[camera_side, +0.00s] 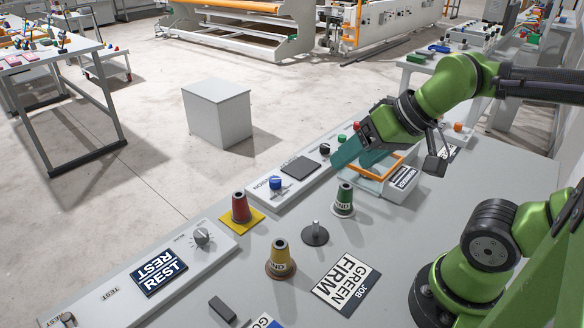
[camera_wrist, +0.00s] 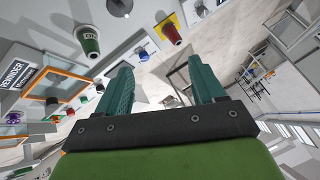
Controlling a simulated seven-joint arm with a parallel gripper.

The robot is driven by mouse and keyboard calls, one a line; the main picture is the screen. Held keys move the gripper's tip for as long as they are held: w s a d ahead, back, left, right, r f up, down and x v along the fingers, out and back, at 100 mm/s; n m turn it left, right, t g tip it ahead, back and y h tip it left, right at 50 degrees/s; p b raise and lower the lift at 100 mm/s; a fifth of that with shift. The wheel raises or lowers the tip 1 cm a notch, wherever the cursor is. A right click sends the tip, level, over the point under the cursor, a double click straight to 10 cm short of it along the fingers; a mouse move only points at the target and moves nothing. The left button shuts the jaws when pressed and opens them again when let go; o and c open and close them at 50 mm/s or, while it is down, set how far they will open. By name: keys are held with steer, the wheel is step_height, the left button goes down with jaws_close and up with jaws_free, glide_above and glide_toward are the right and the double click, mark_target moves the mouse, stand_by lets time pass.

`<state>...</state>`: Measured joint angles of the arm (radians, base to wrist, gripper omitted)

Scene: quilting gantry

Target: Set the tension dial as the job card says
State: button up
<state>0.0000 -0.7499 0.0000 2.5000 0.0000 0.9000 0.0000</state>
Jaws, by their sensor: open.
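The job card (camera_side: 346,284) lies on the bench and reads "JOB GREEN FIRM". A blue knob (camera_side: 276,184) stands on the grey panel strip beside partly readable lettering that appears to end in "-NSION"; its setting is too small to read. It also seems to show in the wrist view (camera_wrist: 142,56). My gripper (camera_side: 350,158) is open and empty, its teal fingers above the far end of the strip, right of the blue knob and apart from it. In the wrist view the spread fingers (camera_wrist: 164,76) have nothing between them. A green cone (camera_side: 344,201) stands upright nearby.
A red cone (camera_side: 240,209) stands on a yellow square, and a gold cone (camera_side: 281,260) and a spindle base (camera_side: 314,236) stand nearer. An orange-framed tray (camera_side: 372,182) lies under my gripper. A grey knob (camera_side: 202,237) and a REST card (camera_side: 159,272) are at left.

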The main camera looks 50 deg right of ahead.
steer(key=shift+c, duration=0.7)
steer(key=n+g+h, duration=0.2)
steer(key=n+g, duration=0.5)
steer(key=n, duration=0.3)
glide_above(276, 180)
step_height(276, 180, down, 6)
step_height(276, 180, down, 16)
steer(key=shift+r, duration=0.1)
